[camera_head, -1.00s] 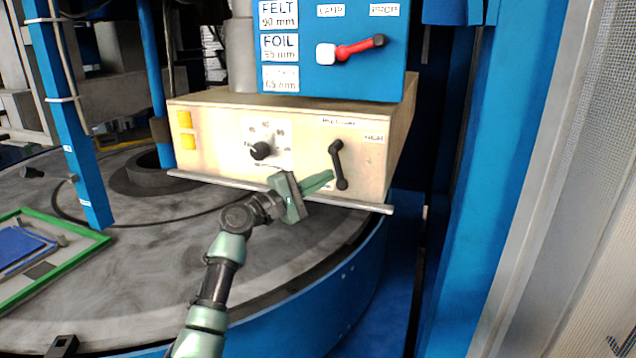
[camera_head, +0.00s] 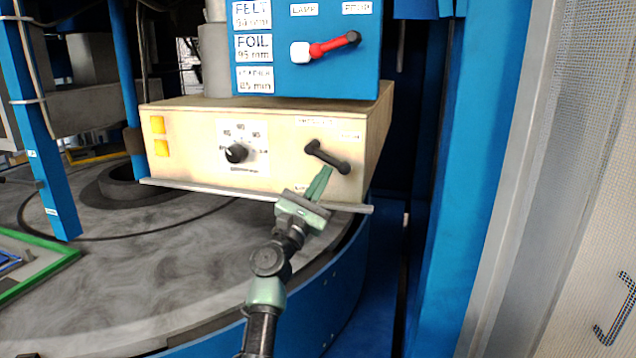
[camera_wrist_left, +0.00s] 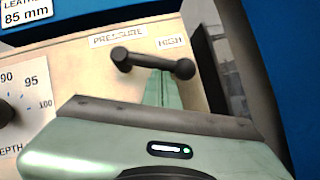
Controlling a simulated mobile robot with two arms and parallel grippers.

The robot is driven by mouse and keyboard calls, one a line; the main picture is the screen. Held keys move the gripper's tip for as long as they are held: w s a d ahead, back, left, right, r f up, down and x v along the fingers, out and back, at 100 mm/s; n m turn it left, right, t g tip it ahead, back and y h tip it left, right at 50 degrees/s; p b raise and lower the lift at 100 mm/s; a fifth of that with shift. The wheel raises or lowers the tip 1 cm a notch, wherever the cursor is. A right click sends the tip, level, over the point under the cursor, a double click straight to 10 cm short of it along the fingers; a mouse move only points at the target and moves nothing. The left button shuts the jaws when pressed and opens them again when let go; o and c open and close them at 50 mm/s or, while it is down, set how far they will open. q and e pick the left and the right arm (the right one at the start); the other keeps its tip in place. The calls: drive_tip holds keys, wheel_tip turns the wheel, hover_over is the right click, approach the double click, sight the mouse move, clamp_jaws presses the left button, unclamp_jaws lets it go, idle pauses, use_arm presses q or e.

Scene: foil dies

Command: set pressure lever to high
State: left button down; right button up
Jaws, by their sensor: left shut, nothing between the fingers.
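The black pressure lever (camera_head: 328,157) sits on the right part of a pale wooden control box front. Its pivot is at the upper left end, and its free end points right and slightly down, below the HIGH label. In the left wrist view the lever (camera_wrist_left: 150,62) lies nearly level under the PRESSURE and HIGH labels. My left gripper (camera_head: 325,172) is shut and empty, with its green fingertips just under the lever near the free end. In the left wrist view the fingertips (camera_wrist_left: 162,78) meet the lever's lower edge; contact looks likely. My right gripper is not in view.
A round black depth knob (camera_head: 236,153) is left of the lever. A blue panel with a red-handled lever (camera_head: 332,46) stands above the box. A metal rail (camera_head: 215,191) runs along the box's bottom edge. A blue post (camera_head: 455,200) rises on the right.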

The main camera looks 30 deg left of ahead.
use_arm(q)
drive_tip(key=shift+d+r+n+y, duration=0.3)
drive_tip(key=shift+n+y, duration=0.3)
drive_tip(key=shift+n, duration=0.2)
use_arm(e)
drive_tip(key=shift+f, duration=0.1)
